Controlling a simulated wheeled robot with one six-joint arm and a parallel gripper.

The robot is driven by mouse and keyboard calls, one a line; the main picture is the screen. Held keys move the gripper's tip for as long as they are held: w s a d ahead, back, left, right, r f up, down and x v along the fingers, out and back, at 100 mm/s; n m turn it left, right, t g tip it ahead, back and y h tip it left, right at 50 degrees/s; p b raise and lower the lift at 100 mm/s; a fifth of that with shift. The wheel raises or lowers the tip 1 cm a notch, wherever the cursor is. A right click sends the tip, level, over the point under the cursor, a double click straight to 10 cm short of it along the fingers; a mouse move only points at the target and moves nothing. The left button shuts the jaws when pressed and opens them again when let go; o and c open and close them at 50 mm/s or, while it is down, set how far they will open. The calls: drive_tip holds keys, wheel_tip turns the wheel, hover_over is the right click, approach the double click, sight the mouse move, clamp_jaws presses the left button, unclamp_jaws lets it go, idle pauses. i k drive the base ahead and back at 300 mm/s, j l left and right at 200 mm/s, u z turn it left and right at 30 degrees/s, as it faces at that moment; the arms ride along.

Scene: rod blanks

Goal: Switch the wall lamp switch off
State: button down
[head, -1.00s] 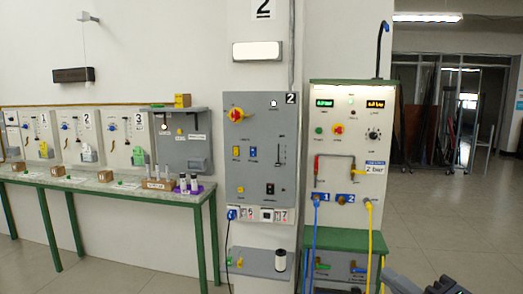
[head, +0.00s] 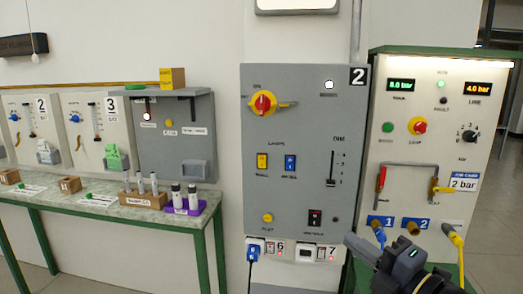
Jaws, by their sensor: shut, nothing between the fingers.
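The grey control panel (head: 300,150) marked 2 hangs on the wall in the middle of the head view. Under its LAMPS label sit a yellow rocker switch (head: 262,162) and a blue rocker switch (head: 290,163) side by side. The small label under the yellow one seems to read WALL, but it is blurred. The wall lamp (head: 297,5) at the top edge is cut off, and its visible part looks pale. My dark gripper (head: 362,248) is low at the right, below and right of the switches and apart from them in the picture. Its fingertips are hard to make out.
Sockets with a blue plug (head: 254,250) are below. A pressure station (head: 440,130) stands at right, with a blue and a yellow hose (head: 457,242).

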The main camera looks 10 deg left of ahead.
sight(262, 159)
drive_tip(key=i+j, duration=0.3)
drive_tip(key=i+j+u, duration=0.1)
drive_tip(key=i+j, duration=0.25)
drive_tip(key=i, duration=0.15)
